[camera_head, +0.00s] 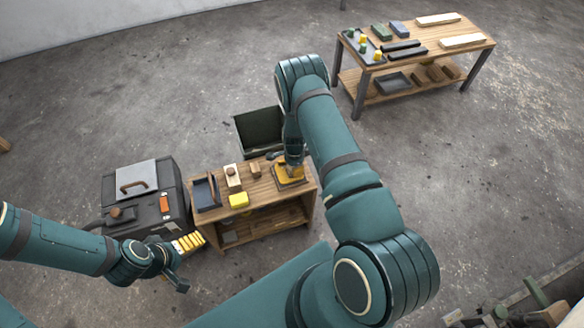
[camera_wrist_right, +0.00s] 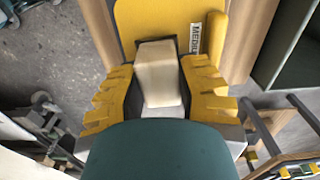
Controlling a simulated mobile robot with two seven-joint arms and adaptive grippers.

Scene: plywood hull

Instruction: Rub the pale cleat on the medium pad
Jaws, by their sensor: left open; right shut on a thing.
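The pale cleat (camera_wrist_right: 158,72) is a cream wooden block between the yellow-ridged fingers of my right gripper (camera_wrist_right: 160,88), which is shut on it. Its far end lies over the medium pad (camera_wrist_right: 150,18), a yellow pad with a partly covered "MEDI…" label. Whether it touches the pad is hard to tell. In the head view the medium pad (camera_head: 289,177) is at the right end of the small wooden bench, and my right gripper (camera_head: 291,163) is over it, hiding the cleat. My left gripper (camera_head: 184,262) is open and empty in front of the bench's left side.
The bench (camera_head: 218,212) also holds a dark tray (camera_head: 203,192), a pale block with a knob (camera_head: 232,178), a brown block (camera_head: 255,169) and a yellow block (camera_head: 239,200). A dark case (camera_head: 172,180) stands left, a green bin (camera_head: 260,131) behind. Another table (camera_head: 447,52) stands far right.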

